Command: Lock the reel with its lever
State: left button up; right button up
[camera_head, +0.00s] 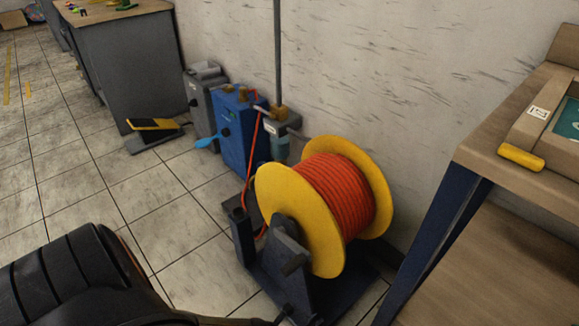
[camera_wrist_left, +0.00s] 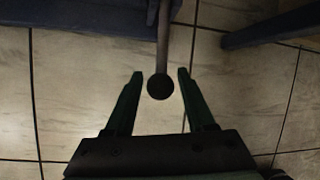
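The reel (camera_head: 337,195) has yellow flanges and is wound with orange hose. It sits on a dark blue stand (camera_head: 300,272) on the floor. In the left wrist view, a thin rod with a dark round knob (camera_wrist_left: 160,87), which looks like the lever, extends from a dark blue frame at the top. My left gripper (camera_wrist_left: 160,75) is open, with one green finger on each side of the knob and a gap on both sides. In the head view my left arm comes in at the bottom left; its fingers are not clearly visible. My right gripper is not in view.
A blue machine (camera_head: 238,130) and a grey machine (camera_head: 203,100) stand against the wall behind the reel. A wooden-topped table (camera_head: 520,190) with a dark blue leg stands close on the right. A yellow-topped pedal (camera_head: 153,125) lies farther back. Floor left of the reel is clear.

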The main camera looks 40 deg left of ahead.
pick_arm(q)
grip_shut()
dwell(1.1)
